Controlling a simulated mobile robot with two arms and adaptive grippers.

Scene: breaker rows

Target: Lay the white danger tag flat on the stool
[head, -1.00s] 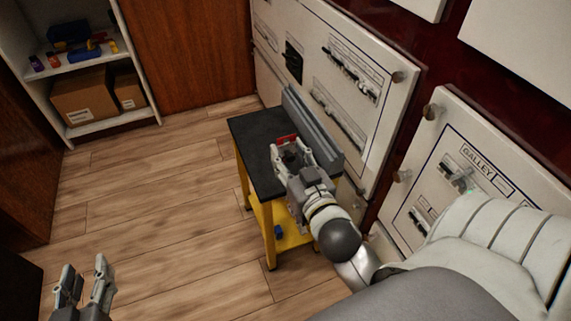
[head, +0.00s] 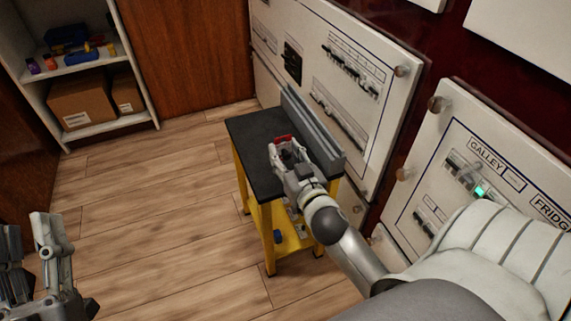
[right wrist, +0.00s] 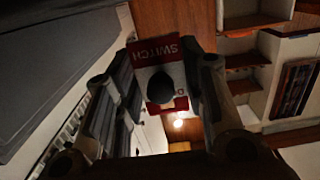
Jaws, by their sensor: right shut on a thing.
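The stool (head: 252,127) has a black top and yellow legs and stands by the panel wall. My right gripper (head: 287,146) is over the stool's top, shut on the danger tag (head: 281,139), of which only a small red part shows in the head view. In the right wrist view, the tag (right wrist: 152,52) is white and red with the word SWITCH, held between the fingers; a dark round thing covers its middle. I cannot tell whether the tag touches the stool. My left gripper (head: 28,228) is at the lower left over the floor, open and empty.
A grey rail (head: 312,132) runs along the stool's wall side. White breaker panels (head: 335,80) with knobs rise behind it. A white shelf (head: 95,129) with cardboard boxes stands at the back left. The wooden floor (head: 150,210) left of the stool is clear.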

